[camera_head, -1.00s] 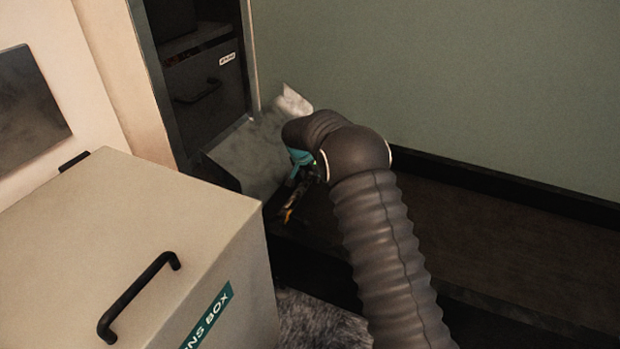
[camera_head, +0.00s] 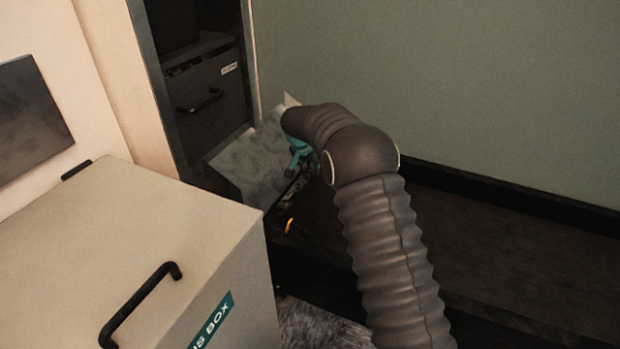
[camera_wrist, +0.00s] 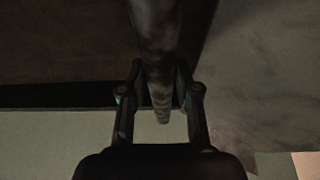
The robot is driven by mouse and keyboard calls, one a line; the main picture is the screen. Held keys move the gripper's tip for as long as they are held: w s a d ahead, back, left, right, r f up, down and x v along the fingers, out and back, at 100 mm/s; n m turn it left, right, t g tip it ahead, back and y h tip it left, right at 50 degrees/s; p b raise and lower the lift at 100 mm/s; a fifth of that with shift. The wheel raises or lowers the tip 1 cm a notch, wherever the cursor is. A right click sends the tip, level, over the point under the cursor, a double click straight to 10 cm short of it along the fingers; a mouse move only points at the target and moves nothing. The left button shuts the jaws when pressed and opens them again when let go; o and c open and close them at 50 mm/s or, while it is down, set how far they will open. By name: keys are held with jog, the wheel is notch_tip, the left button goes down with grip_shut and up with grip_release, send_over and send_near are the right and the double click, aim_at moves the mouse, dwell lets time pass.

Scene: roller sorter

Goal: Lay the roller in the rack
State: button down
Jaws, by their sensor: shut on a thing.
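In the wrist view, my gripper (camera_wrist: 159,85) is shut on a dark, mottled cylindrical bar, the roller (camera_wrist: 155,28), which runs between the two fingers and out of the top of the picture. In the head view, my gripper (camera_head: 298,172) is at the end of the ribbed arm, beside a pale grey slanted sheet (camera_head: 248,165), and is mostly hidden by my wrist. A small orange spot (camera_head: 290,226) shows below the gripper; I cannot tell what it belongs to. I cannot make out the rack in either view.
A beige box (camera_head: 150,235) with a black handle fills the lower left. A dark cabinet with a handled drawer (camera_head: 205,100) stands behind the slanted sheet. A green wall (camera_head: 450,90) is at the back. A dark, empty surface (camera_head: 500,245) lies to the right.

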aim_at(310, 167)
notch_tip(310, 167, up, 4)
jog(key=shift+r+p, duration=1.55)
jog(key=shift+r, duration=0.55)
